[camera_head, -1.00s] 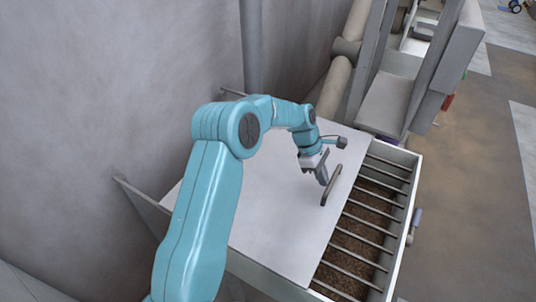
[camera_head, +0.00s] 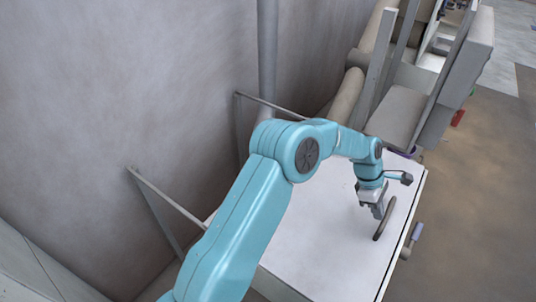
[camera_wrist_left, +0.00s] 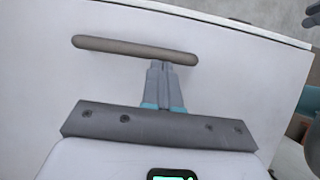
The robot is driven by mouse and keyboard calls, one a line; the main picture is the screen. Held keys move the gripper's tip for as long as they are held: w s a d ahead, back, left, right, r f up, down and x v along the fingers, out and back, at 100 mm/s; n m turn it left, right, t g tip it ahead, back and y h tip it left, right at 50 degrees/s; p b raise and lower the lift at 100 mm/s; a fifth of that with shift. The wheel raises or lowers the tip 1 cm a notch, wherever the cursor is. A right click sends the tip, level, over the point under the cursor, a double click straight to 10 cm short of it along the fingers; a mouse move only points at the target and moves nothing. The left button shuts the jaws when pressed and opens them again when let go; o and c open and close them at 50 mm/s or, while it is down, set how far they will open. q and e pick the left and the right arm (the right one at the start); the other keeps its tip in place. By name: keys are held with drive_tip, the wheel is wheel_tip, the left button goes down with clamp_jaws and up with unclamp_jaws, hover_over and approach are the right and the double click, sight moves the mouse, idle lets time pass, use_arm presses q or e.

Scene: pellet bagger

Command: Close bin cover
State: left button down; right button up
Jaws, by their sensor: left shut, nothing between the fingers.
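The bin cover (camera_head: 340,235) is a flat white panel lying over the bin, and it reaches the bin's right edge in the head view. No grate bars show now. Its grey-brown bar handle (camera_head: 385,218) stands near the cover's right side. My left gripper (camera_head: 378,210) is shut and empty, with its fingertips right beside the handle. In the left wrist view the shut fingers (camera_wrist_left: 162,68) point at the handle (camera_wrist_left: 135,49), at or against its near side. The cover (camera_wrist_left: 40,100) fills most of that view. My right gripper is not in view.
A grey wall (camera_head: 130,90) with a vertical pipe (camera_head: 268,80) stands to the left and behind. Grey machine parts (camera_head: 400,115) stand beyond the bin. A small handle-like part (camera_head: 411,240) sticks out at the bin's right side.

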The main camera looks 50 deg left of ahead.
use_arm(q)
drive_tip(key=shift+w+d+f, duration=0.15)
drive_tip(key=shift+d, duration=0.85)
